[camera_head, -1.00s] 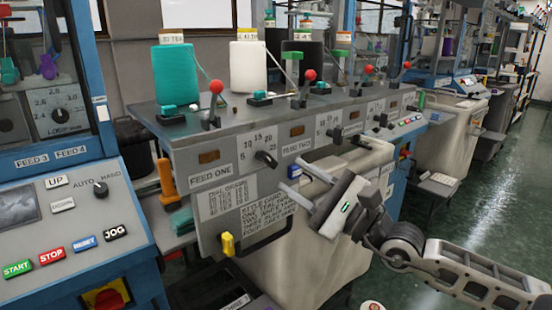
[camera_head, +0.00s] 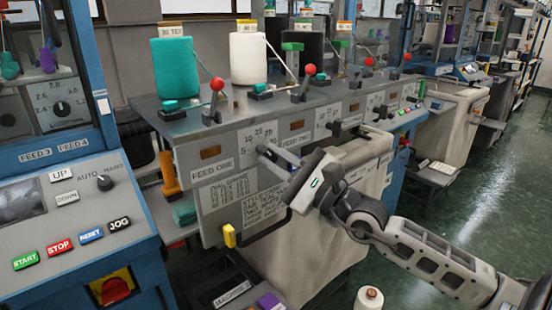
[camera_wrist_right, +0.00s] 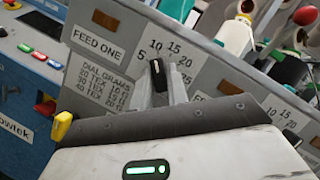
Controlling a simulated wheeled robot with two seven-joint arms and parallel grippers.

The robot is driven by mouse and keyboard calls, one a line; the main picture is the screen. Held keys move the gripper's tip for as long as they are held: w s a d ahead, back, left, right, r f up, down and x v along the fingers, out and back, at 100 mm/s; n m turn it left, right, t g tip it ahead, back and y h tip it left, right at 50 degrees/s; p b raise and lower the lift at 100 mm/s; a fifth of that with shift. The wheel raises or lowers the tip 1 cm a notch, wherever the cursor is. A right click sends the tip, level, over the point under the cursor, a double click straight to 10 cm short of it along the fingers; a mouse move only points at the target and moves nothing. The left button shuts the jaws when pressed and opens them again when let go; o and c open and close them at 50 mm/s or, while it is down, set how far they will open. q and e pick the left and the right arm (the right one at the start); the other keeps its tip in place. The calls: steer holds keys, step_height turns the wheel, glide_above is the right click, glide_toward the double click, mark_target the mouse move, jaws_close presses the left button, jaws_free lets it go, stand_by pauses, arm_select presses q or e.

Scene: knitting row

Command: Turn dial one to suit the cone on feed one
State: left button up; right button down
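A teal cone (camera_head: 175,68) stands on feed one; the tag on its top reads TEX, its number too small to be sure of. Dial one is a black knob (camera_wrist_right: 157,75) on the sloping grey panel, under the numbers 5, 10, 15 and 20. Its pale end mark points up, near 5 and 10; the exact setting is unclear. My right gripper (camera_wrist_right: 160,85) has its fingers close together, one on each side of the knob, and appears shut on it. My left gripper is not in view.
A dial grams label (camera_wrist_right: 104,88) sits below FEED ONE. A red-knobbed lever (camera_head: 217,84) rises above the panel. A yellow clip (camera_head: 229,235) hangs at the panel's lower edge. A white cone (camera_head: 248,64) stands to the right. A control console (camera_head: 70,220) is at left.

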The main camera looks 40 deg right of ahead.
steer(key=shift+m, duration=0.5)
steer(key=shift+a+m+t+h, duration=0.1)
steer(key=shift+m+t+h, duration=0.35)
steer(key=shift+m, duration=0.35)
steer(key=m+h, duration=0.1)
steer(key=m, duration=0.2)
steer(key=shift+t+h+p, duration=0.25)
steer(key=shift+t+p, duration=0.1)
steer(key=m+h+p, duration=0.1)
steer(key=m, duration=0.2)
steer(key=shift+a, duration=0.1)
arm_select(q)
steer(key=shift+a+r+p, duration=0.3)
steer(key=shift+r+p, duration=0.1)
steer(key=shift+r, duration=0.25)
arm_select(e)
steer(key=shift+m+t+h, duration=0.3)
steer(key=shift+m+h, duration=0.5)
steer(key=shift+m, duration=0.4)
steer(key=shift+f+m, duration=0.1)
steer(key=shift+m, duration=0.2)
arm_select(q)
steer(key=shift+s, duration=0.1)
arm_select(e)
steer(key=c, duration=1.4)
jaws_free()
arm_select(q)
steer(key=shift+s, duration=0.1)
